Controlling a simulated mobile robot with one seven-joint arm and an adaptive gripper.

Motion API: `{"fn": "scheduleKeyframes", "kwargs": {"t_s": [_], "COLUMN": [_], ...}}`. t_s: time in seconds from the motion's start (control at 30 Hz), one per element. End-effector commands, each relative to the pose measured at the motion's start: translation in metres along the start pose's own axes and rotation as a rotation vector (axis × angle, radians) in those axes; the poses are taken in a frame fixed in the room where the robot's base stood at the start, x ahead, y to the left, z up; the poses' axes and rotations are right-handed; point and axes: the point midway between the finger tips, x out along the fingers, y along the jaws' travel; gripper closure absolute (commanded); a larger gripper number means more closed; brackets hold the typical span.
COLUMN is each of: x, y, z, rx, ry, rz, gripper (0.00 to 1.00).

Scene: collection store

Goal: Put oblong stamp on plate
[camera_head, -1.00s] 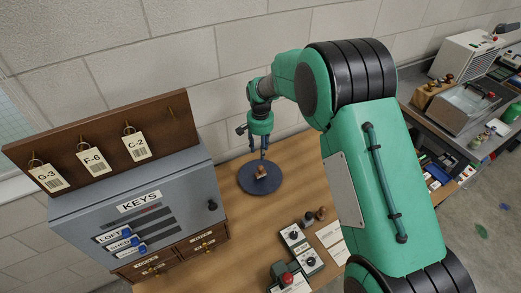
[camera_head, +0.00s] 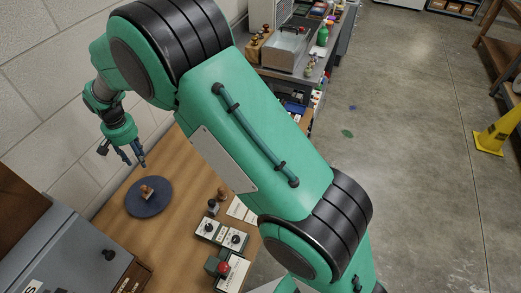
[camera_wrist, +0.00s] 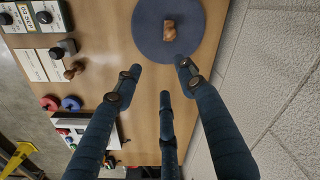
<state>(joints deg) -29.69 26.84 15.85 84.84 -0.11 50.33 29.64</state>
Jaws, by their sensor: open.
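The round dark blue plate (camera_head: 135,207) lies on the wooden desk. A small brown wooden stamp (camera_head: 148,191) is on the plate; it also shows in the wrist view (camera_wrist: 169,30), near the middle of the plate (camera_wrist: 205,35). It looks like the oblong stamp. My gripper (camera_head: 137,162) is above the desk, apart from and slightly above the plate's far edge. In the wrist view its fingers (camera_wrist: 155,95) are spread, with nothing between them. Two more stamps stand near the cards on the desk: a dark one (camera_head: 213,206) and a brown one (camera_head: 222,193).
The grey key cabinet (camera_head: 75,250) stands left of the plate. Boxes with dials (camera_head: 222,234) and a red-knobbed device (camera_head: 222,268) sit at the desk's front. A bench (camera_head: 290,70) with boxes and bottles is behind. A yellow floor sign (camera_head: 495,135) stands on the right.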

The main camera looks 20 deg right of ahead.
Motion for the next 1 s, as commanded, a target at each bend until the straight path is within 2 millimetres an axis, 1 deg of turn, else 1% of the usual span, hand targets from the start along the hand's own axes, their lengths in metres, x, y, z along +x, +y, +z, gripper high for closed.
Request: {"fn": "scheduleKeyframes", "kwargs": {"t_s": [0.03,0.1,0.27,0.3,0.5,0.67,0.8,1.0], "x": [-0.019,-0.042,-0.092,-0.104,-0.159,-0.197,-0.226,-0.26], "y": [0.012,0.029,0.069,0.079,0.128,0.167,0.199,0.241], "z": [0.0,0.003,0.014,0.018,0.041,0.066,0.091,0.132], "rx": [0.004,0.004,0.004,0.004,0.004,0.004,0.004,0.003], "ry": [0.013,0.027,0.06,0.068,0.112,0.147,0.18,0.226], "rz": [-0.007,-0.013,-0.026,-0.029,-0.041,-0.047,-0.05,-0.05], "gripper": [0.6,0.6,0.6,0.6,0.6,0.6,0.6,0.6]}}
